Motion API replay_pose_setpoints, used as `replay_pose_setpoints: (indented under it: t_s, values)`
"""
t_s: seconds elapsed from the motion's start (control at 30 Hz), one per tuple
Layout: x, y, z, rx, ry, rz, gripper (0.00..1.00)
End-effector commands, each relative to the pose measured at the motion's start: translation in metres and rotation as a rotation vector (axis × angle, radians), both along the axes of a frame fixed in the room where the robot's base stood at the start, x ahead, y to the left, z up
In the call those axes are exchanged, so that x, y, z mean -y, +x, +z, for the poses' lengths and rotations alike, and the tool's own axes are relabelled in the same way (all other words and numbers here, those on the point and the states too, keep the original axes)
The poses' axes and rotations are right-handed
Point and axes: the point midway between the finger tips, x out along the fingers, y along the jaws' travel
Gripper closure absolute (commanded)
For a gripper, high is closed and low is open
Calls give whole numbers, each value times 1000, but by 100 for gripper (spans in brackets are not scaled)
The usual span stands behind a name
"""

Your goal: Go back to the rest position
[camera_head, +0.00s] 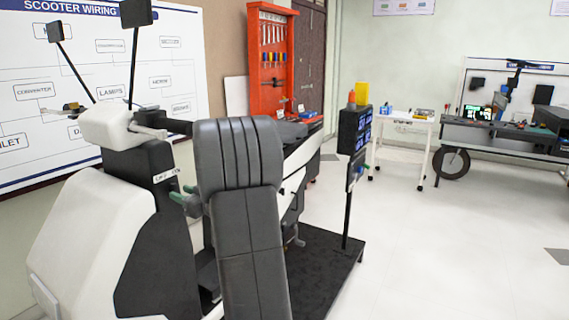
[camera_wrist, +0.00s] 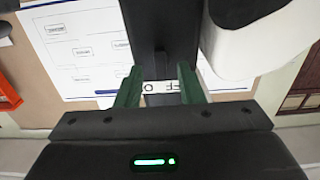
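My gripper (camera_wrist: 160,80) has two green fingers set apart, with nothing seen held between them. In the wrist view they point at a black panel (camera_wrist: 160,30) with a white label (camera_wrist: 162,86) that shows between the fingers, partly cut off. In the head view my gripper (camera_head: 182,202) shows as green fingertips at the left of my dark arm, near the black front column (camera_head: 160,235) of the white scooter (camera_head: 90,240). The same label (camera_head: 166,175) is on that column, just above the fingers. Whether the fingers touch the column I cannot tell. My arm hides much of the scooter.
A wiring board (camera_head: 100,95) hangs on the wall behind the scooter. A screen stand (camera_head: 354,130) rises from the dark mat (camera_head: 325,265) at the right. A red tool rack (camera_head: 271,60), a white cart (camera_head: 402,124) and a workbench (camera_head: 500,137) stand farther back. The right floor is clear.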

Motion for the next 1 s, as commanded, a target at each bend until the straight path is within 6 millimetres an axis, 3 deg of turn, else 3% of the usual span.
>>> replay_pose_setpoints:
  t_s: [0.23,0.67,0.87,1.0]
  values:
    - [-21,12,0,0,1,1,65]
    - [-22,13,0,-3,2,0,65]
    - [-7,5,0,-1,-2,-2,65]
    - [16,-8,0,-1,-2,-4,65]
